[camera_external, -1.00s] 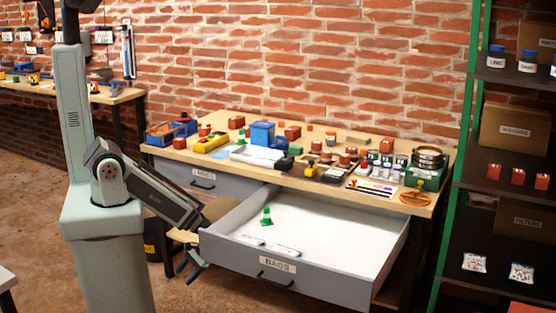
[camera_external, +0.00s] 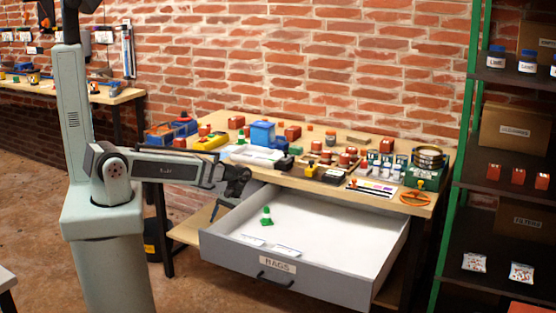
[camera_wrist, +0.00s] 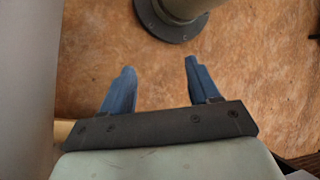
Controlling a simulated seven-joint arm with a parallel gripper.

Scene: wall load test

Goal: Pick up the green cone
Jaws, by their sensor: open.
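Another small green cone-like thing (camera_external: 241,138) is on the workbench top. My gripper (camera_external: 215,211) is just outside the drawer's left side, pointing down, apart from the cone. In the wrist view its two blue fingers (camera_wrist: 158,66) are spread with nothing between them. The wrist view shows brown floor below and no cone.
The workbench top (camera_external: 225,122) above the drawer is crowded with boxes, jars and tools. Two pale labelled cards (camera_external: 287,250) lie near the drawer's front wall. The drawer's right part is clear. A shelf rack (camera_external: 500,190) stands at the right.

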